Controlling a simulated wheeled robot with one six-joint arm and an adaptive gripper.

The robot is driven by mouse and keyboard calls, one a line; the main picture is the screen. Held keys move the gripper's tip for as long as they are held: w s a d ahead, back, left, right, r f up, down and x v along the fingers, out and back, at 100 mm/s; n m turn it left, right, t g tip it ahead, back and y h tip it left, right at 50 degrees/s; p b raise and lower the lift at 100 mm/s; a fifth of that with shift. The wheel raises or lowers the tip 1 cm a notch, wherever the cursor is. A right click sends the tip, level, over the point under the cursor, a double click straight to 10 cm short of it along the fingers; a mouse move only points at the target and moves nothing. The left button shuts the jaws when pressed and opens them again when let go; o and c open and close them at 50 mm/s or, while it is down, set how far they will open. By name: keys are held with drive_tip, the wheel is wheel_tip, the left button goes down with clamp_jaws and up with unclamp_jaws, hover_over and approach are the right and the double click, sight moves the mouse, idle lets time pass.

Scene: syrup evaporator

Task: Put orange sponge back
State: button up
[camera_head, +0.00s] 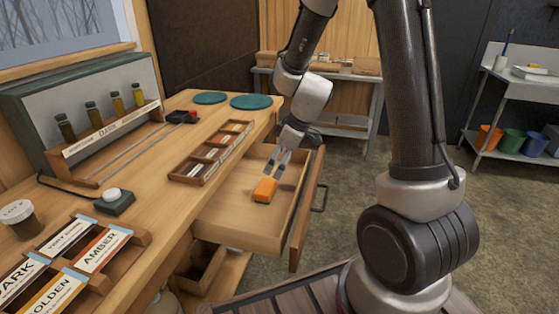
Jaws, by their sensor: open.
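The orange sponge (265,189) lies on the floor of an open wooden drawer (235,222) under the bench, towards its middle right. My gripper (279,170) points down into the drawer, with its fingertips just above and behind the sponge. The fingers are apart. I cannot tell whether they touch the sponge. Part of the drawer's back lies in the shade of the bench top.
The wooden bench (165,165) bears a sectioned wooden tray (190,172), teal discs (251,102), a vial rack (110,130) and a label tray (105,272). The drawer front (308,205) with its handle stands out to the right. A side table (520,90) holds colored buckets at the far right.

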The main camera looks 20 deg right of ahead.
drive_tip(key=s+d+r+m, duration=0.4)
drive_tip(key=s+r, duration=0.5)
drive_tip(key=r, duration=0.4)
drive_tip(key=s+d+r+m+h, duration=0.2)
drive_tip(key=s+d+r+m, duration=0.1)
drive_tip(key=s, duration=0.4)
drive_tip(key=s+d+r+m+t+h, duration=0.1)
drive_tip(key=s+d+r+m, duration=0.2)
drive_tip(key=s, duration=0.5)
drive_tip(key=shift+d+r+m+h, duration=0.4)
drive_tip(key=shift+d+r, duration=0.25)
drive_tip(key=shift+d, duration=0.15)
